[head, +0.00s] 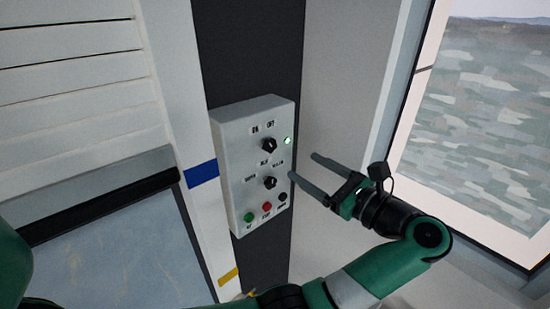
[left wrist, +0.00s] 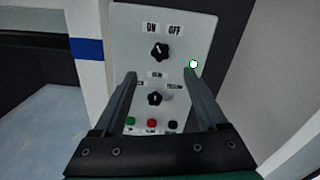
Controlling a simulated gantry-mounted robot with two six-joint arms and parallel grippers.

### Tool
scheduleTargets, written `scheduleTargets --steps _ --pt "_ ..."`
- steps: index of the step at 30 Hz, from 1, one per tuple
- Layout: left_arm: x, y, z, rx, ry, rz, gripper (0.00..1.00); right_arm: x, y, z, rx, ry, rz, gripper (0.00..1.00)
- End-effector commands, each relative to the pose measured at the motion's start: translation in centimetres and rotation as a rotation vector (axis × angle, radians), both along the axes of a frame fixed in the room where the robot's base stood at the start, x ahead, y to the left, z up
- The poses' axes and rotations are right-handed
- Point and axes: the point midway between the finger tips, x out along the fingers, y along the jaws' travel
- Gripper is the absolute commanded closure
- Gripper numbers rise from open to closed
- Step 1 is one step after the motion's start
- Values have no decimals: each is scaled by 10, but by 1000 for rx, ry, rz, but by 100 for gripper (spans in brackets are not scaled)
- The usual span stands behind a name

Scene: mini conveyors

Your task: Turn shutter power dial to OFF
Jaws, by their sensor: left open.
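A light grey control box (head: 232,140) is fixed to a dark upright strip. Its upper black dial (head: 269,145) sits under the ON and OFF labels; it also shows in the left wrist view (left wrist: 159,51). Its pointer is too small to read surely. A green lamp (head: 287,141) is lit beside it; it also shows in the left wrist view (left wrist: 193,64). My left gripper (head: 304,166) is open and empty, to the right of the box in the head view. In the left wrist view its fingers (left wrist: 160,73) frame the lower dial, with the upper dial beyond the tips.
A lower black dial (head: 270,182) sits below the upper one. Green (head: 249,217), red (head: 267,206) and black (head: 283,197) buttons line the bottom of the box. A slatted shutter (head: 75,80) is at the left and a window (head: 480,120) at the right.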

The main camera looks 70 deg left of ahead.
Motion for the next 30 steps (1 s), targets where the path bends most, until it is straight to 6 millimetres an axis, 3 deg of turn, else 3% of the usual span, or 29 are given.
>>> scheduleTargets --steps 5,18,29,30 --pt "-6 17 3 1 1 2 25 0 0 7 0 -1 0 50" --pt "-37 99 3 3 2 2 25 0 0 25 0 0 0 50" --pt "-40 109 2 4 2 -1 25 0 0 25 0 0 0 50" --pt "-40 109 2 4 2 -1 29 0 0 25 0 0 0 50"
